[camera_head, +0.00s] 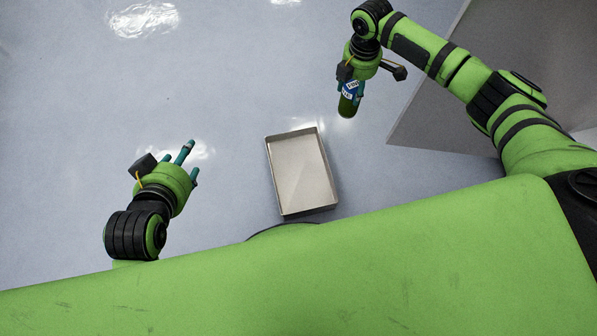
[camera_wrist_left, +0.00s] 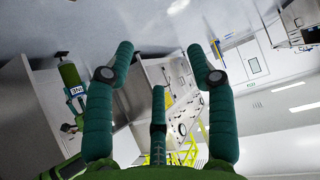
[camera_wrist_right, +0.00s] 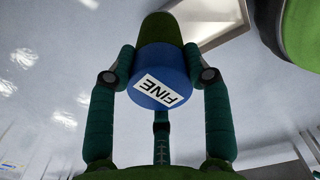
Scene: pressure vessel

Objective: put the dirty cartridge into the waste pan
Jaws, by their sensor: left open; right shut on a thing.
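The cartridge (camera_head: 347,107) has a dark green, mossy-looking end and a blue band with a white label. My right gripper (camera_head: 350,82) is shut on it and holds it above and to the right of the pan in the head view. In the right wrist view the cartridge (camera_wrist_right: 163,75) sits between the fingers, its label reading FINE. The waste pan (camera_head: 302,172) is a shallow, empty metal tray; part of it seems to show in the right wrist view (camera_wrist_right: 208,14). My left gripper (camera_head: 190,160) is open and empty, left of the pan.
A grey flat-sided structure (camera_head: 440,110) stands at the right, beneath my right arm. The pale blue shiny floor (camera_head: 220,80) is clear around the pan. The left wrist view shows a far wall with a door (camera_wrist_left: 245,62) and yellow railings (camera_wrist_left: 190,122).

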